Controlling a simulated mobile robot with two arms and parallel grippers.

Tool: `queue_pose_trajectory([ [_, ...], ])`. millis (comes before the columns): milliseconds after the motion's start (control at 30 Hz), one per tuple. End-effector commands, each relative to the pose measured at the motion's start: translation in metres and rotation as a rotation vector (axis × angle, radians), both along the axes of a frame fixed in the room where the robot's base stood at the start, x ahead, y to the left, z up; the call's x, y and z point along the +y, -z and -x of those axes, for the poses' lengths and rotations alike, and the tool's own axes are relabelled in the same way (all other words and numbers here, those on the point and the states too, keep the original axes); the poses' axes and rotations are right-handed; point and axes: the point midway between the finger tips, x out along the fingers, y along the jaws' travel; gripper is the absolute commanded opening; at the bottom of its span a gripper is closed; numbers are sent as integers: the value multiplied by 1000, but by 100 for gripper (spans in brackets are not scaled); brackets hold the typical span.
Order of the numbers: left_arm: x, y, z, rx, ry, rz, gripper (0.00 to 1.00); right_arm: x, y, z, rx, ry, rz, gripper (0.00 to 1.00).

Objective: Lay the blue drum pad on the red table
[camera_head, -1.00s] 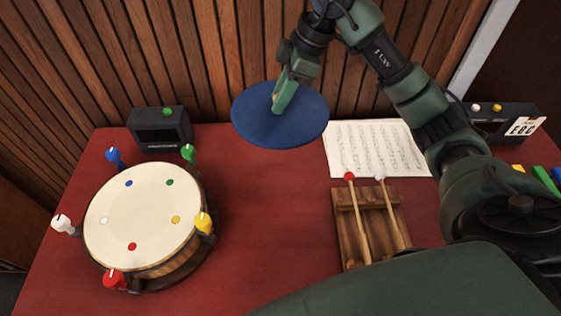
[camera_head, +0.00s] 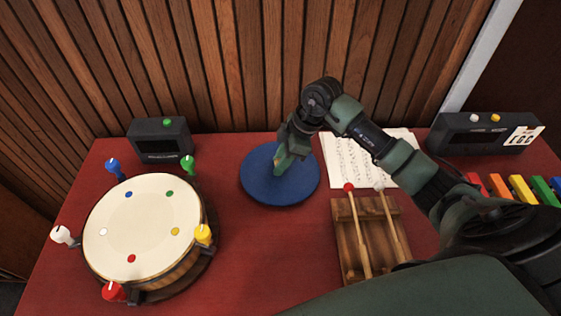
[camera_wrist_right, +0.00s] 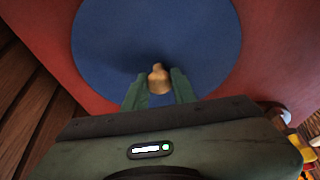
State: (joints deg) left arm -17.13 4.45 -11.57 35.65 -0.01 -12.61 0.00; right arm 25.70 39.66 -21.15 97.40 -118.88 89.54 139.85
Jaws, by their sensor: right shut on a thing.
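The blue drum pad (camera_head: 262,187) is a flat round disc at the middle of the red table (camera_head: 245,240), between the drum and the sheet music. It looks level and at or very near the table surface; I cannot tell whether it touches. My right gripper (camera_head: 280,166) is over the pad's middle, pointing down. In the right wrist view the blue pad (camera_wrist_right: 110,45) fills the upper middle. There the right gripper (camera_wrist_right: 160,95) is shut on the pad's small tan knob (camera_wrist_right: 159,78). My left gripper is not in view.
A drum (camera_head: 140,225) with coloured pegs stands at the left. A wooden rack (camera_head: 350,240) with two mallets lies right of centre, near sheet music (camera_head: 345,160). Dark boxes (camera_head: 160,140) stand at the back left and back right. A slatted wall (camera_head: 230,70) closes the back.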

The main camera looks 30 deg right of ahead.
Motion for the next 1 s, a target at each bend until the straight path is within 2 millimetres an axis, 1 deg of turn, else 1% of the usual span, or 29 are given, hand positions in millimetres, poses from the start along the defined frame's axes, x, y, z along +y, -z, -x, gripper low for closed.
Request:
queue_pose_trajectory([
  [67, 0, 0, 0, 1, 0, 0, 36, 0, 6, 0, -1, 0, 0, 0],
  [367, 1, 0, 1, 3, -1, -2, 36, 0, 8, 0, -3, 0, -1, 0],
  [400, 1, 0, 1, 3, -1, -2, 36, 0, 8, 0, -1, 0, 0, 32],
  [467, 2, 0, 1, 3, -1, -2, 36, 0, 8, 0, -1, 0, 0, 48],
  [800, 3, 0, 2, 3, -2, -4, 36, 0, 6, 0, -2, -1, 0, 48],
  [867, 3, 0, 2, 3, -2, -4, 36, -2, 3, 0, -3, 0, 1, 48],
  [967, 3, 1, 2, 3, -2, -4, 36, -6, -9, 1, -6, 0, 1, 48],
  [1000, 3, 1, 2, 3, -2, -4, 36, -9, -16, 3, -5, 0, 1, 48],
])
